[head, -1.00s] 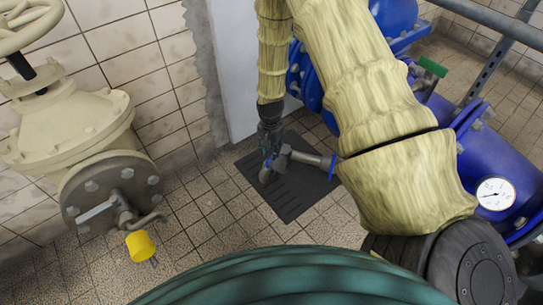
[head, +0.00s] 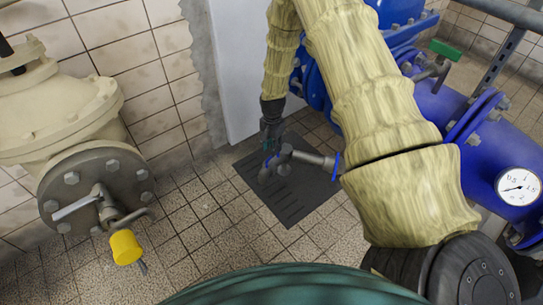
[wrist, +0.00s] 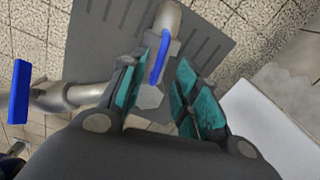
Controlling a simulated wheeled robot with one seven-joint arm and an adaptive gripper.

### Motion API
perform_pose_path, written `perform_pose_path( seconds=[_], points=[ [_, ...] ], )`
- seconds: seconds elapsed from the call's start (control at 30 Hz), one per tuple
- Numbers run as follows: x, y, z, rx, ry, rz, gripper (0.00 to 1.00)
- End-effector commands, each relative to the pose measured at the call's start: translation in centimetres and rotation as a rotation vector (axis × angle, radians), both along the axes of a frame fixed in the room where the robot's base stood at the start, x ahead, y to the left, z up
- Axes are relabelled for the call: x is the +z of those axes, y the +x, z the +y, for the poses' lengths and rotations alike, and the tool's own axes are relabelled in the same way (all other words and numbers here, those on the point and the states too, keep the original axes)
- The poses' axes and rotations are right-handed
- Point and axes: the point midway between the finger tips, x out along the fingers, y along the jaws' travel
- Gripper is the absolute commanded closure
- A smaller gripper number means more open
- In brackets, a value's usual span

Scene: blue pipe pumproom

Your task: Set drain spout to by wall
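The drain spout (head: 308,157) is a grey metal pipe running left from a blue lever or ring to an elbow. Its outlet end hangs over a dark slotted floor plate. In the wrist view the spout (wrist: 172,18) carries a thin blue bar (wrist: 160,58). My gripper (head: 270,150) is at the spout's elbow, pointing down. In the wrist view my gripper (wrist: 172,60) has its teal-padded fingers apart, with the blue bar and part of the elbow between or just beyond them. A gap shows at the right finger; I cannot tell whether the left finger touches.
The dark floor plate (head: 291,205) lies beneath the spout. Blue pipes with a gauge (head: 518,187) stand on the right. A cream valve (head: 55,105) with a yellow-capped outlet (head: 125,247) stands on the left by the tiled wall (head: 140,70). Tiled floor between is clear.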

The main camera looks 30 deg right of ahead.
Motion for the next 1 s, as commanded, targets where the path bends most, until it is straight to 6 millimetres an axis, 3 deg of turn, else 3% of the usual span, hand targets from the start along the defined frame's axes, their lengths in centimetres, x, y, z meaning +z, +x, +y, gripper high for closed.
perform_pose_path(
  seconds=[0.1,0.3,0.7,0.87,1.0],
  points=[
    [-2.1,0.0,0.0,0.000,0.000,0.001,0.69],
    [-3.7,0.0,0.0,0.000,0.000,0.001,0.69],
    [-4.1,0.0,0.0,0.000,0.000,0.000,0.69],
    [-4.1,0.0,0.0,0.000,0.000,0.000,0.98],
    [-4.0,0.0,0.0,0.000,0.000,0.000,1.00]
  ],
)
